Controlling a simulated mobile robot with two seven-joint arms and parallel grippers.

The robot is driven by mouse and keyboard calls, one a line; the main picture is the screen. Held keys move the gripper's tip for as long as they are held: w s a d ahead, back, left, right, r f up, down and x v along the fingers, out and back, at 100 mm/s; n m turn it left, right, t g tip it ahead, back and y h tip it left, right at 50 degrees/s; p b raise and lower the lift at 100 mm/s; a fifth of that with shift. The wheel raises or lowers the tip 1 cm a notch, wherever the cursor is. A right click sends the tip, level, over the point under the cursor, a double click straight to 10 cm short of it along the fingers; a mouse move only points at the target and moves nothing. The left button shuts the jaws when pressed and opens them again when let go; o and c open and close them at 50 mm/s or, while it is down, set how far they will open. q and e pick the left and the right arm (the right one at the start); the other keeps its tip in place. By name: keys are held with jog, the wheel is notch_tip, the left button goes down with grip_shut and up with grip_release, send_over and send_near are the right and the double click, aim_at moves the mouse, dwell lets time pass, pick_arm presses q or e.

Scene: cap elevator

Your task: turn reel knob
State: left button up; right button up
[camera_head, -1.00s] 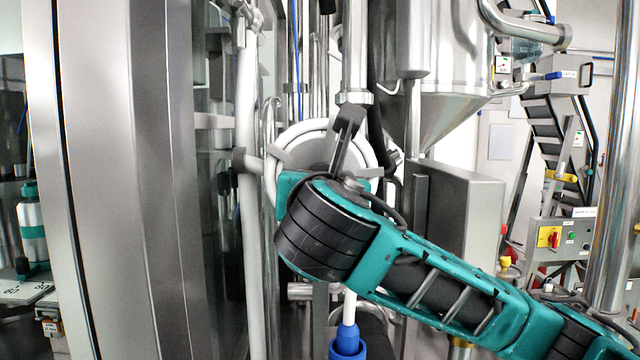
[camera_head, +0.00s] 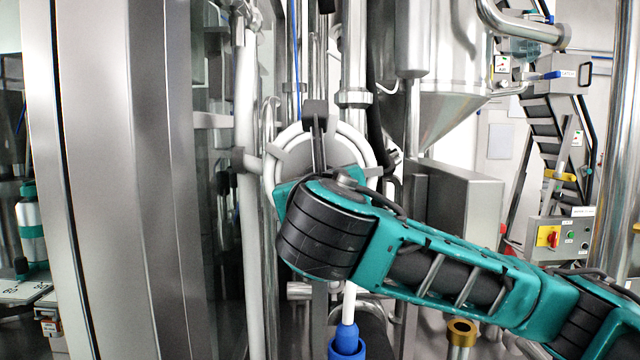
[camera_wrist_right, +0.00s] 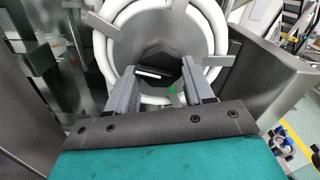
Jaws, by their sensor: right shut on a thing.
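The reel is a round disc wound with white hose. In the head view its white rim (camera_head: 270,180) shows behind my right wrist, and its grey spokes (camera_head: 290,152) show in part. In the right wrist view the white coils (camera_wrist_right: 222,45) ring a dark, many-sided knob (camera_wrist_right: 160,62) at the hub. My right gripper (camera_wrist_right: 162,75) has one finger on each side of the knob and is shut on it. In the head view the teal and black wrist hides the knob and fingertips. My left gripper is not in view.
A tall steel cabinet (camera_head: 95,180) stands at the left. A grey box (camera_head: 465,205) stands to the right of the reel, behind my right arm. Vertical pipes (camera_head: 355,60) run above the reel. A blue-ended white hose (camera_head: 347,335) hangs below.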

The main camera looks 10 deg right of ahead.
jog(key=shift+f, duration=0.2)
jog(key=o, duration=1)
jog(key=shift+r, duration=0.15)
jog(key=shift+s+a, duration=0.4)
jog(key=shift+s, duration=1.7)
jog(key=shift+s+a, duration=0.4)
jog(key=shift+s, duration=1.75)
jog(key=shift+s+a, duration=0.4)
jog(key=shift+s, duration=1.7)
